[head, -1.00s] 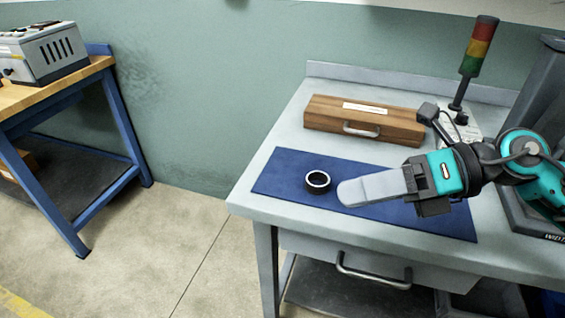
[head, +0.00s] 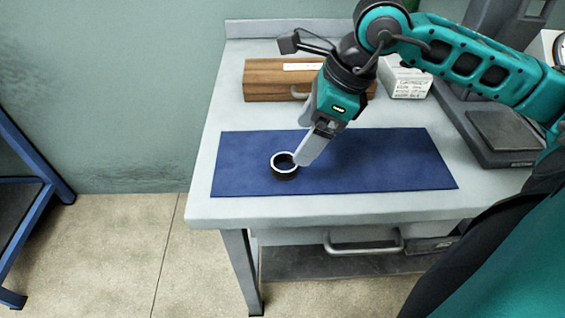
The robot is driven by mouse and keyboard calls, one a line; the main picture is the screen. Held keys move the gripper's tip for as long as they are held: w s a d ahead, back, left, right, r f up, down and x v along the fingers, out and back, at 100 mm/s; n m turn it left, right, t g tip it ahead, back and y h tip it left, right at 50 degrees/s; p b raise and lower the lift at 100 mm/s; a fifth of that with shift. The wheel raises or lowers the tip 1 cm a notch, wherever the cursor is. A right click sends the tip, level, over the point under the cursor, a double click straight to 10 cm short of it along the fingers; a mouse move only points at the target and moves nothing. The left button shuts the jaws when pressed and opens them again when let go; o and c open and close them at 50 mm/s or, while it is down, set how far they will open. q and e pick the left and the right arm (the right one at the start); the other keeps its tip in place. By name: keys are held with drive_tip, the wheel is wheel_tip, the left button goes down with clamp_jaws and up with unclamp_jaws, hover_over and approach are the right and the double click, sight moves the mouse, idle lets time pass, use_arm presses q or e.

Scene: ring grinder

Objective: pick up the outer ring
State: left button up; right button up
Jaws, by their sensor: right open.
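The outer ring (head: 284,174), black outside with a pale rim and an open middle, lies flat on the left part of the blue mat (head: 390,165). My right gripper (head: 302,163) points down and to the left, its pale fingertips at the ring's right side. The fingers overlap in this view, so the gap between them is hidden. The gripper is open and the ring still lies on the mat. Whether the fingertips touch the ring or stand around its wall, I cannot tell. My left gripper is not in view.
The mat lies on a grey worktable (head: 225,115). A wooden case (head: 270,82) stands behind the mat, partly behind my right arm. A small white labelled box (head: 406,82) and a dark machine base (head: 500,135) stand at the right. The mat's right half is clear.

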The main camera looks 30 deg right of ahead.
sight(288, 156)
drive_tip(key=shift+a+x, duration=0.2)
drive_tip(key=shift+x, duration=1.55)
drive_tip(key=shift+a+x, duration=0.2)
drive_tip(key=shift+x, duration=1.55)
drive_tip(key=shift+r, duration=0.15)
drive_tip(key=shift+c, duration=0.4)
drive_tip(key=c, duration=1.1)
drive_tip(key=shift+r, duration=0.15)
